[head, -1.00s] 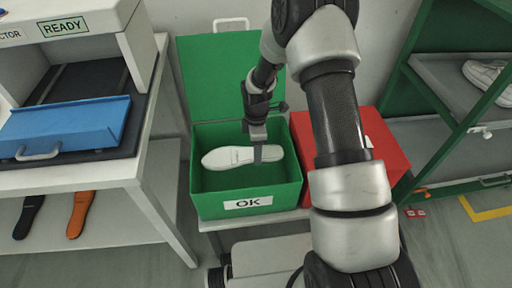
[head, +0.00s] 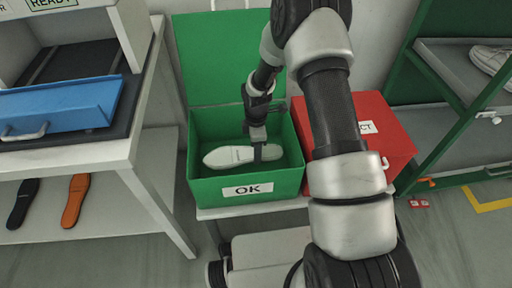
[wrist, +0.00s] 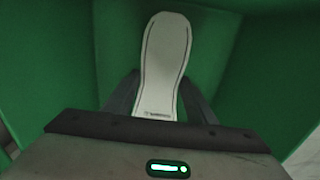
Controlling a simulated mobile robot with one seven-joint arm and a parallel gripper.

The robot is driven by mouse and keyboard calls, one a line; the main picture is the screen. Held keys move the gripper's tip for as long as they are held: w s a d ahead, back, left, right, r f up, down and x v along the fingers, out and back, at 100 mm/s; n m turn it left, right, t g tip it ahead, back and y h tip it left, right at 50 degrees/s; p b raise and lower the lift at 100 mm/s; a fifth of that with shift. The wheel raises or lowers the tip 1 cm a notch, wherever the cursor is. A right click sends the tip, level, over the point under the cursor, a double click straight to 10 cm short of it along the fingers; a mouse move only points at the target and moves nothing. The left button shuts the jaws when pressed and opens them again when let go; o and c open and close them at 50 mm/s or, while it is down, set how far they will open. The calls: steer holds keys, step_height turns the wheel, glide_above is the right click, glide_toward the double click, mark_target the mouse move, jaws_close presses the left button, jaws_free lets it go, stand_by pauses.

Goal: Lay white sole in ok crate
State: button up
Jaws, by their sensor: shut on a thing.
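The white sole (head: 229,156) is held flat inside the green OK crate (head: 248,189), whose lid stands open at the back. My gripper (head: 264,152) is shut on the sole near its right end and reaches down into the crate. In the wrist view the sole (wrist: 165,60) extends away from my gripper (wrist: 160,108) between its two fingers, with green crate walls around it. I cannot tell whether the sole touches the crate floor.
A red crate (head: 398,150) stands close on the right of the OK crate. A white bench (head: 112,155) with a blue tray-like cover (head: 60,112) is at left. Dark and orange soles (head: 75,200) lie on its lower shelf. A green rack (head: 440,95) stands at far right.

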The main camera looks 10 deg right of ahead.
steer(key=o, duration=1.3)
step_height(320, 180, up, 17)
steer(key=p, duration=0.5)
steer(key=shift+r, duration=0.2)
steer(key=shift+d+r, duration=0.1)
